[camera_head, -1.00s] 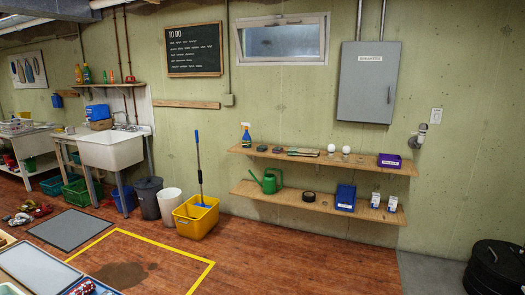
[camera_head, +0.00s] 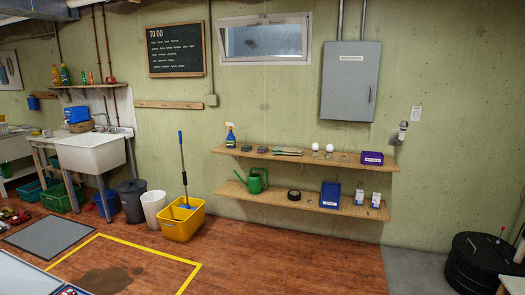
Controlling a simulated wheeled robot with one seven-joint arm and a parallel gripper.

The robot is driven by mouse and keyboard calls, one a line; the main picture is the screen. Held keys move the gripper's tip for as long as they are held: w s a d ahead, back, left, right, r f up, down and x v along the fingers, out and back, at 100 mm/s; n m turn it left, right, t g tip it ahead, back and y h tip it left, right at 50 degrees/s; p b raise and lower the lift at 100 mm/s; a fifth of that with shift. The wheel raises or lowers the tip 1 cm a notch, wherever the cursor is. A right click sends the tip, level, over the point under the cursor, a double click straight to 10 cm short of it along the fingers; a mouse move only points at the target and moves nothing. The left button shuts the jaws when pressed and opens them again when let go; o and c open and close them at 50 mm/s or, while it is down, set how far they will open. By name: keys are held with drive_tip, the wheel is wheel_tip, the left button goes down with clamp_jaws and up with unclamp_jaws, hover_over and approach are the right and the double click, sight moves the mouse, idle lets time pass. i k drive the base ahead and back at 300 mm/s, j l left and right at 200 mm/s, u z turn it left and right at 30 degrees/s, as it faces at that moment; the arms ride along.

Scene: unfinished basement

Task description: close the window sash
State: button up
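The window sash (camera_head: 266,41) is in a white frame high on the green wall, right of the chalkboard. Its pane is grey and reflective. The sash looks tilted within the frame, with a gap showing at its left side, so it appears partly open.
Below the window are two wooden shelves (camera_head: 230,189) with bottles, bulbs and boxes. A yellow mop bucket (camera_head: 182,222), a white bin (camera_head: 153,208) and a sink (camera_head: 92,152) stand left. A grey electrical panel (camera_head: 350,80) hangs right. The brown floor (camera_head: 270,262) ahead is mostly clear.

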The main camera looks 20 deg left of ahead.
sight(303, 20)
drive_tip(key=i+l+u, duration=0.25)
drive_tip(key=i, duration=2.2)
drive_tip(key=i+j+u, duration=0.1)
drive_tip(key=i+u, duration=0.65)
drive_tip(key=i+l+u, duration=0.1)
drive_tip(key=i+u, duration=0.3)
drive_tip(key=i+j+u, duration=0.15)
drive_tip(key=u, duration=0.2)
drive_tip(key=i+u, duration=0.35)
drive_tip(key=i+j+z, duration=0.2)
drive_tip(key=i, duration=0.15)
drive_tip(key=i+j+z, duration=0.25)
drive_tip(key=i, duration=0.1)
